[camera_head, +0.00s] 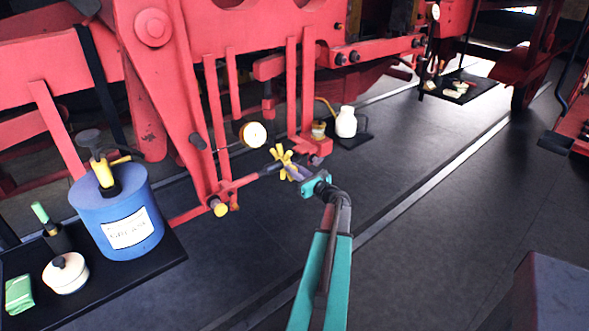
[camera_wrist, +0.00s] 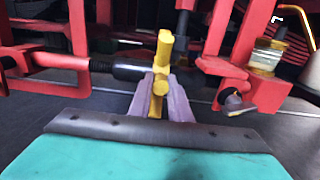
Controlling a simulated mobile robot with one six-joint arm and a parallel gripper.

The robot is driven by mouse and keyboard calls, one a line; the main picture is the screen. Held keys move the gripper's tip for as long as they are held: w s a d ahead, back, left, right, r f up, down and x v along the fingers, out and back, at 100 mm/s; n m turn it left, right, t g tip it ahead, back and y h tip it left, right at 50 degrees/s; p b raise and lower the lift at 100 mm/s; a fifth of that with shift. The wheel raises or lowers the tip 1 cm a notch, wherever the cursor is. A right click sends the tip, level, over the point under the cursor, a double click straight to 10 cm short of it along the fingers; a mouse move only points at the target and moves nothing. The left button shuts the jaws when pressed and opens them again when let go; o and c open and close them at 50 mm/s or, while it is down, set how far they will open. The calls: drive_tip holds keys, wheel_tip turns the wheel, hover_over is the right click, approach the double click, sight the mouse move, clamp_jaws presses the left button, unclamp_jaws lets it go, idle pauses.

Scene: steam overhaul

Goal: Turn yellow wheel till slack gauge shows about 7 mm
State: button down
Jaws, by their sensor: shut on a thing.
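The yellow wheel (camera_head: 281,157) has stubby spokes and sits on a dark horizontal rod between red brackets. It also shows in the wrist view (camera_wrist: 159,85). My gripper (camera_head: 293,172) reaches it from the front right, its grey-purple fingers closed on the wheel; in the wrist view the two fingers (camera_wrist: 160,101) stand on either side of a yellow spoke. A round white dial gauge (camera_head: 253,134), which looks like the slack gauge, hangs left of and above the wheel. Its needle is too small to read.
A blue grease drum (camera_head: 117,222) stands on a black mat (camera_head: 160,254) at left with a white pot (camera_head: 65,273) and a green cloth (camera_head: 19,294). A white bottle (camera_head: 346,122) stands behind the wheel. Red frame bars (camera_head: 200,120) crowd the wheel's left.

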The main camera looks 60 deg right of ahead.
sight(291, 180)
drive_tip(key=shift+f+b, duration=0.3)
drive_tip(key=shift+f, duration=0.7)
drive_tip(key=shift+w+d+f+b, duration=0.1)
drive_tip(key=shift+w+f+b, duration=0.1)
drive_tip(key=shift+f+b, duration=0.5)
drive_tip(key=shift+w+d+f+b, duration=0.1)
drive_tip(key=shift+w+f+b, duration=0.1)
drive_tip(key=shift+f+b, duration=0.4)
drive_tip(key=shift+f, duration=0.1)
drive_tip(key=shift+w+d+f+b, duration=0.1)
drive_tip(key=shift+w+f+b, duration=0.5)
drive_tip(key=shift+f, duration=0.25)
drive_tip(key=shift+w+d+f+b, duration=0.1)
drive_tip(key=shift+w+f+b, duration=0.1)
drive_tip(key=shift+b, duration=0.1)
